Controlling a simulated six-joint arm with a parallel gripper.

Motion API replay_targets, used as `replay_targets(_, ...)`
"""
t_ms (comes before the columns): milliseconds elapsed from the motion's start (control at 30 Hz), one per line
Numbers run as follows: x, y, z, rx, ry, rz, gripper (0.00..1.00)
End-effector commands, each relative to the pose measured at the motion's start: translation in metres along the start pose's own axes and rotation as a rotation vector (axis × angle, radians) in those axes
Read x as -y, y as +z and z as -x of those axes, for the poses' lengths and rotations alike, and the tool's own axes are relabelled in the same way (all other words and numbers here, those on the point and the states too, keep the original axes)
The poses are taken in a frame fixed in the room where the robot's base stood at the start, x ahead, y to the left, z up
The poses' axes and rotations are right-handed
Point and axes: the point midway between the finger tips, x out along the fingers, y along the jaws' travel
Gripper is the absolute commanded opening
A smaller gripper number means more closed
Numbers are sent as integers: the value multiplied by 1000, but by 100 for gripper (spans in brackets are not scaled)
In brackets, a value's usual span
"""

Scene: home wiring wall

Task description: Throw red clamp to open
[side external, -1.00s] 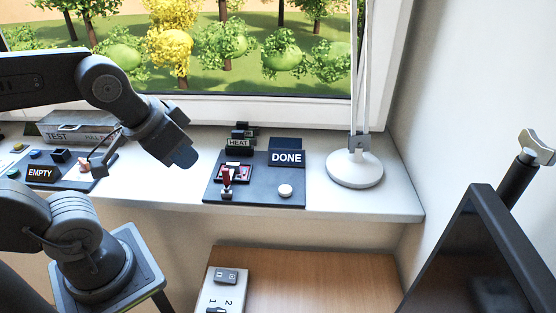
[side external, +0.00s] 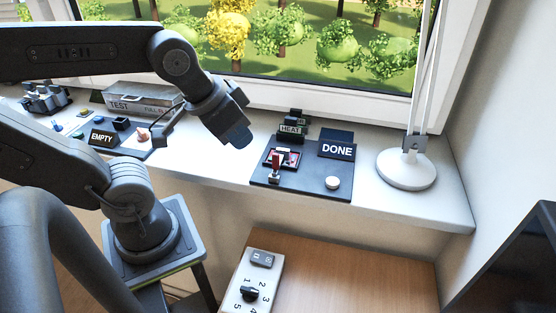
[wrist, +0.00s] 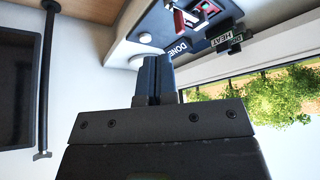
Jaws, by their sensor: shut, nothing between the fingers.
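The red clamp (side external: 275,171) is a small toggle with a red handle standing up on the dark board (side external: 312,190) on the window sill. It sits below the HEAT label (side external: 291,128) and left of the DONE sign (side external: 337,149). In the wrist view the red clamp (wrist: 182,24) is near the top, beyond the fingers. My gripper (side external: 238,137) hangs up and left of the board in the side view, apart from the clamp. In the wrist view the fingers of my gripper (wrist: 157,75) are together with nothing between them.
A white round button (side external: 333,183) sits on the board's right front. A white lamp base (side external: 407,169) stands to the right. The EMPTY board (side external: 104,140) and TEST box (side external: 143,98) lie left. A numbered dial panel (side external: 252,287) is on the lower wooden table (side external: 350,280).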

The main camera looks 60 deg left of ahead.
Motion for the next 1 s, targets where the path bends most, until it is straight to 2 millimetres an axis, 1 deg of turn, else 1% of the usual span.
replay_targets(433, 0, 0, 0, 0, 0, 0, 0)
replay_targets(567, 1, -4, 1, 18, -2, 29, 12)
replay_targets(667, 4, -18, 2, 83, -13, 128, 22)
replay_targets(867, 16, -60, 0, 291, -81, 461, 41)
replay_targets(900, 18, -68, -1, 328, -100, 522, 43)
replay_targets(1000, 24, -83, -5, 403, -145, 651, 43)
